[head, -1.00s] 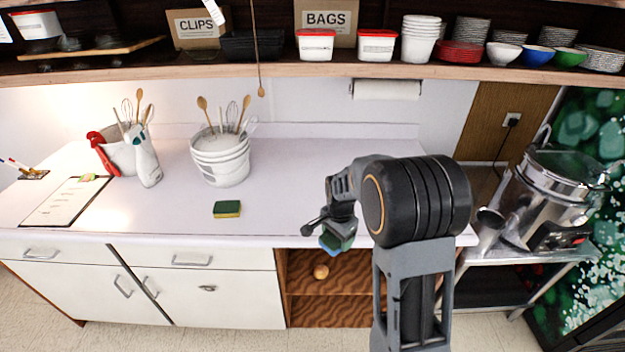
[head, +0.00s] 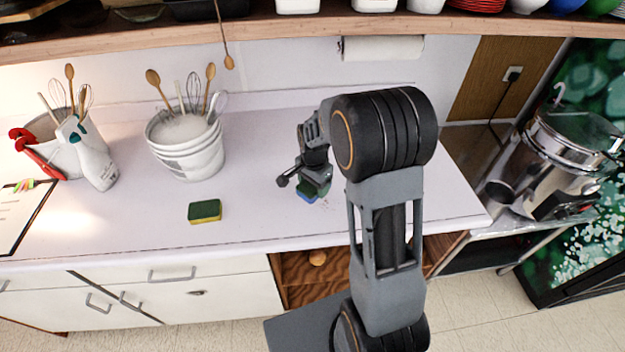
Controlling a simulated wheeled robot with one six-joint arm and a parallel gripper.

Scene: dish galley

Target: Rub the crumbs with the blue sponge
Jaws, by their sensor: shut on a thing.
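My gripper (head: 313,182) is over the right part of the white counter, shut on the blue sponge (head: 306,195). The sponge shows a blue side and a green side, partly hidden by the fingers. It is low over the counter; I cannot tell whether it touches. Faint small specks, likely the crumbs (head: 326,207), lie on the counter just right of and in front of the sponge.
A yellow and green sponge (head: 205,211) lies left on the counter (head: 255,170). A utensil bucket (head: 188,146), a spray bottle (head: 92,155) and another bucket (head: 48,140) stand farther left. A paper towel roll (head: 383,48) hangs behind. A metal pot (head: 566,150) is right.

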